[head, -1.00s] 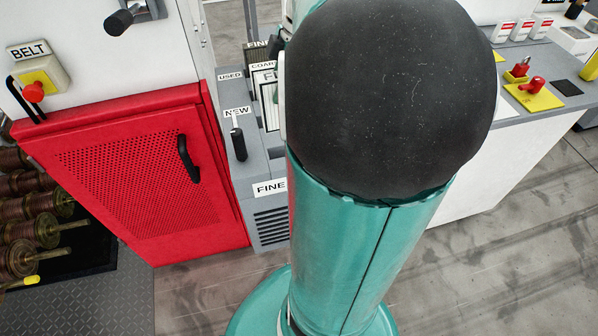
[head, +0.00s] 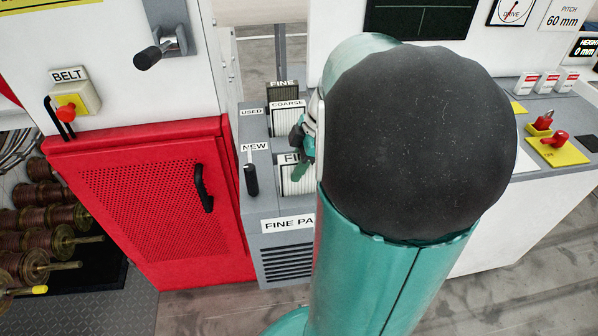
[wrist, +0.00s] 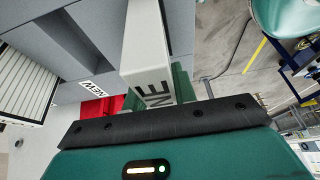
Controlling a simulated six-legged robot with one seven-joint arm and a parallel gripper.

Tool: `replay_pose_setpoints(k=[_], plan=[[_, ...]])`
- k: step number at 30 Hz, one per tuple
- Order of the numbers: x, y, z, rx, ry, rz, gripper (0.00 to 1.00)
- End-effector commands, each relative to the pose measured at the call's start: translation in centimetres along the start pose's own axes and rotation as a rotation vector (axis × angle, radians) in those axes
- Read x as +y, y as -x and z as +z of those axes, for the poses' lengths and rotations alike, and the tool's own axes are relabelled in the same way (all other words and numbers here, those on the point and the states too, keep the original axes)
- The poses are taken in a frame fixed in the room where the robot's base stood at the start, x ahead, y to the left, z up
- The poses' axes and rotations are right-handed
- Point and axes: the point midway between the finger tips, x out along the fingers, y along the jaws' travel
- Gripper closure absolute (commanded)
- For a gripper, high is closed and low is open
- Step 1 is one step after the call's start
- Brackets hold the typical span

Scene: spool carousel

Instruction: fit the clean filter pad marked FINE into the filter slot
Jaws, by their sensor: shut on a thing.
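My gripper (head: 303,145) is shut on a pale filter pad, partly behind my own arm in the head view. The pad (head: 297,182) shows pleats and a label whose visible letters read "FI". In the wrist view the held pad (wrist: 143,45) runs away from the jaws, and its label reads "NE" at the visible end. Green fingers lie on both sides of it. The pad lies over or beside a grey recess (wrist: 75,40) in the unit; contact cannot be told. Which opening is the filter slot is not clear.
The grey unit (head: 287,222) bears signs reading USED, NEW and "FINE PA". A black handle (head: 251,180) stands by NEW. Pads labelled COARSE (head: 287,118) and FINE (head: 283,92) sit behind. A red cabinet (head: 150,205) is at left, a white counter (head: 520,215) at right.

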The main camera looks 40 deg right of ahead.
Motion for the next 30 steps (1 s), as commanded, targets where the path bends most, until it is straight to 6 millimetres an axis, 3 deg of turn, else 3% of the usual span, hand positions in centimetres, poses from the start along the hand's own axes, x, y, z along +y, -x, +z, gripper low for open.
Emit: replay_pose_setpoints(k=[4, 27, 28, 30], plan=[[-0.1, -1.7, 0.9, 0.000, -0.001, -0.001, 0.98], [-0.1, -2.8, 1.5, 0.000, 0.001, 0.000, 0.98], [-0.1, -2.8, 1.5, 0.000, 0.001, 0.000, 0.71], [-0.1, -2.8, 1.5, 0.000, 0.001, 0.000, 0.57]])
